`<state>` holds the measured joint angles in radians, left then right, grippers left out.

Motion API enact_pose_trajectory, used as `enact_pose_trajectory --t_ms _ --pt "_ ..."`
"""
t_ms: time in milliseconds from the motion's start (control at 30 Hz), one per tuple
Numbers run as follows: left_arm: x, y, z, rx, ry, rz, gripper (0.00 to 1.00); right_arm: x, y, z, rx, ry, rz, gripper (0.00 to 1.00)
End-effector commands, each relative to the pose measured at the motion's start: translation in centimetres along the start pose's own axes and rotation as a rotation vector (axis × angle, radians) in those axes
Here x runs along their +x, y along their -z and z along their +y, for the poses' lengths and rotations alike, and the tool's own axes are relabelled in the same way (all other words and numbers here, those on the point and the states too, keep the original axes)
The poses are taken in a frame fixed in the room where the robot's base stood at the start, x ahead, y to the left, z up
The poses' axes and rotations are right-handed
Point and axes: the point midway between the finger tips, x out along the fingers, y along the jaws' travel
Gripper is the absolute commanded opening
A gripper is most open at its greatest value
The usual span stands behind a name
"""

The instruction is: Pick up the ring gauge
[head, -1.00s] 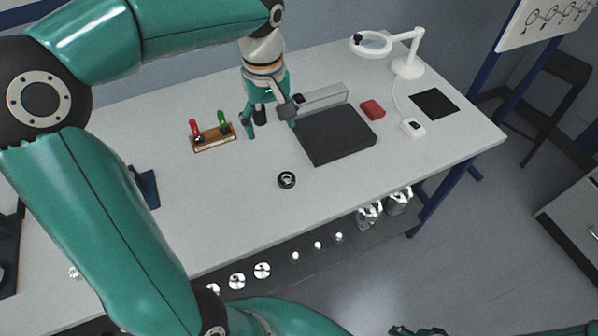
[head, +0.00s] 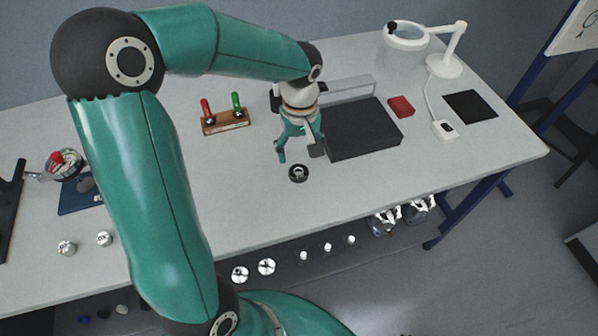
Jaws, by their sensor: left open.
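The ring gauge (head: 298,173) is a small black ring with a light centre. It lies flat on the light grey table (head: 240,205), near the middle and in front of the black surface plate. My left gripper (head: 299,155) points down just behind and above the ring gauge in the head view. Its fingers are spread and nothing is between them. Whether a fingertip touches the ring gauge cannot be told. My right gripper is not in view.
A black plate (head: 365,132) lies close right of the gripper. A wooden stand (head: 226,123) with red- and green-handled gauges is behind left. A red block (head: 401,107), magnifier lamp (head: 444,66) and black mat (head: 470,106) are farther right. The table left of the ring is clear.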

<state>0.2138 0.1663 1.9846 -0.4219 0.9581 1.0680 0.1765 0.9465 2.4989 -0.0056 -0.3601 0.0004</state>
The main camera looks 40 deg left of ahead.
Motion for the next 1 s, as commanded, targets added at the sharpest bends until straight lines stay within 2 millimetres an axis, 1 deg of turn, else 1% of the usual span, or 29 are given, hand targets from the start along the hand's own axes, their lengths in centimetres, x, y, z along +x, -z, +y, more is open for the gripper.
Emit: enact_pose_trajectory --t_ms 33,100,333,500,600,733,900,933,1000 --pt "0.7 0.0 -0.1 -0.001 0.002 -0.001 0.73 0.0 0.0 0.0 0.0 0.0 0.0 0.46" --pt "1.4 0.0 -0.1 -0.001 0.002 -0.001 0.73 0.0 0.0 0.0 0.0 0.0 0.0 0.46" --pt "2.7 -0.1 0.1 0.001 0.002 -0.002 0.73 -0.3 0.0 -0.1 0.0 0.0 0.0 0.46" --pt "5.1 -0.1 0.1 0.001 0.003 -0.004 0.73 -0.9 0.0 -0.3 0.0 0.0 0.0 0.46" --pt "6.4 -0.1 0.1 0.001 0.002 -0.002 0.73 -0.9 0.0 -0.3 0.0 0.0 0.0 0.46" --pt "7.0 -0.1 0.2 0.002 0.0 0.0 0.73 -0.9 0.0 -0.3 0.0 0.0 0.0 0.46" --pt "7.0 -0.1 0.2 0.001 -0.001 0.0 0.73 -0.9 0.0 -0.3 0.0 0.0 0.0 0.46" --pt "7.0 -0.1 0.2 0.001 -0.001 0.0 0.71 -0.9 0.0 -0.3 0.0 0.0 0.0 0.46" --pt "7.0 -0.1 0.2 0.001 -0.001 0.0 0.59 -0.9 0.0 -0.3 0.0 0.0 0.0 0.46"
